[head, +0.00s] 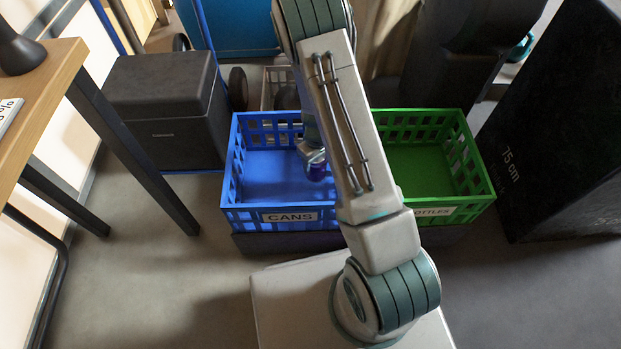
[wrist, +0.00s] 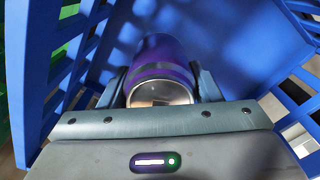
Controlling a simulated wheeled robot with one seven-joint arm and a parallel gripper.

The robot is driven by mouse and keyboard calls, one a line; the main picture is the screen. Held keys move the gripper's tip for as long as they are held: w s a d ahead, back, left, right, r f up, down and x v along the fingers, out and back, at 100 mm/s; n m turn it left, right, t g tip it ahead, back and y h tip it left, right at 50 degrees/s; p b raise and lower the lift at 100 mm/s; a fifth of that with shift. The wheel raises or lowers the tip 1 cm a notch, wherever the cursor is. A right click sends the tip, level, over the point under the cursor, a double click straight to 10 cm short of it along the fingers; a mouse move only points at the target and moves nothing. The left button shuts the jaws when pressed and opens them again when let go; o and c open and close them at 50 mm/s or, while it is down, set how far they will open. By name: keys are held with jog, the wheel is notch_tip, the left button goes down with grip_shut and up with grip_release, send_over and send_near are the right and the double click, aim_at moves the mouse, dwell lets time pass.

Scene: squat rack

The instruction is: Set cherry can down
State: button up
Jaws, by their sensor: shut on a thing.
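The can (wrist: 163,62) is purple with a bare metal end, and shows large in the wrist view. My gripper (wrist: 163,85) is shut on it, with one finger on each side. In the head view a small part of the can (head: 316,172) shows beside my arm, over the right part of the blue crate labelled CANS (head: 290,217). The blue crate's walls (wrist: 65,50) surround the can in the wrist view. I cannot tell whether the can touches the crate floor. My arm hides most of my gripper (head: 313,160) and the crate's right side in the head view.
A green crate (head: 470,208), its label partly hidden, stands right of the blue one. A dark box (head: 165,110) and a table (head: 45,90) are to the left. A tall black block marked 75 cm (head: 560,130) stands at the right. The blue crate's visible floor is bare.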

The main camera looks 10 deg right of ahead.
aim_at(316, 173)
notch_tip(316, 173, down, 6)
jog(key=shift+b, duration=1.05)
jog(key=shift+f, duration=0.1)
jog(key=shift+f, duration=0.15)
jog(key=o, duration=1)
jog(key=shift+r, duration=0.25)
